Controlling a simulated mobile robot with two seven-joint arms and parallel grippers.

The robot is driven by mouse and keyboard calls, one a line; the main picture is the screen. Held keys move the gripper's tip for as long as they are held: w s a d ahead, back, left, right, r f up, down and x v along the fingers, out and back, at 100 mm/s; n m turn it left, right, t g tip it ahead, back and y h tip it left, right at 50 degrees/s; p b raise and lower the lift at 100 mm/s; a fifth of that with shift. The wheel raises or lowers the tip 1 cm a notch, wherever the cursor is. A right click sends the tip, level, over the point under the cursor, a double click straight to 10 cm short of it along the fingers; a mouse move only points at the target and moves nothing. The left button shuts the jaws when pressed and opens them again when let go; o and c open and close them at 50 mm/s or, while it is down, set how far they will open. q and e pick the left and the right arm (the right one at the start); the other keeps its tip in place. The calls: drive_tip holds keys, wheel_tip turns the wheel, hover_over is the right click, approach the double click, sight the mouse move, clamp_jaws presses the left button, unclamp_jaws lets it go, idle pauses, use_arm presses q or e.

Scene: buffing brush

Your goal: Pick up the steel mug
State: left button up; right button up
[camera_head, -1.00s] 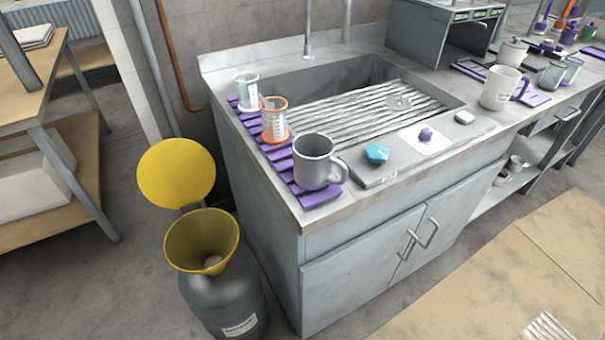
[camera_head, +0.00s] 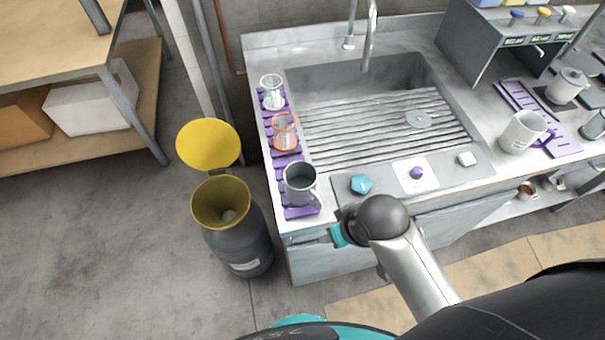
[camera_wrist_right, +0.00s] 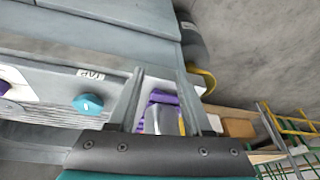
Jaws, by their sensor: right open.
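The steel mug (camera_head: 300,186) is a grey metal cup with a handle on its right. It stands upright on the front end of the purple slatted mat (camera_head: 297,213), at the left of the sink. My right gripper (camera_head: 308,240) reaches in from the right, in front of the counter's front edge, and is apart from the mug. In the right wrist view its two fingers (camera_wrist_right: 160,72) are spread. A grey piece, probably the mug (camera_wrist_right: 163,121), shows between them with purple mat, its lower part hidden by the gripper body. My left gripper is not in view.
An orange-rimmed beaker (camera_head: 284,132) and a clear beaker (camera_head: 272,93) stand behind the mug on the mat. A blue knob (camera_head: 361,185) sits to its right. A dark drum with a yellow funnel (camera_head: 221,202) stands on the floor left of the cabinet.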

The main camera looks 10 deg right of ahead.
drive_tip(key=w+a+r+n+y, duration=0.1)
drive_tip(key=w+a+r, duration=0.2)
drive_tip(key=r, duration=0.2)
drive_tip(key=n+g+h+p, duration=0.3)
drive_tip(key=n+p, duration=0.1)
approach(321, 201)
drive_tip(key=shift+y, duration=0.3)
wheel_tip(321, 201, down, 6)
drive_tip(key=shift+w+d+r+b, duration=0.1)
drive_tip(key=shift+b, duration=0.55)
drive_tip(key=shift+d+f, duration=0.15)
drive_tip(key=shift+f, duration=2.85)
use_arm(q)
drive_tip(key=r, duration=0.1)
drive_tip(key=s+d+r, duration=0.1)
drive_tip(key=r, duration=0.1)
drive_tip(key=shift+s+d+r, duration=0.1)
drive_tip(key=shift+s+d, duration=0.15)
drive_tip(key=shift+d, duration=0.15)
use_arm(e)
clamp_jaws()
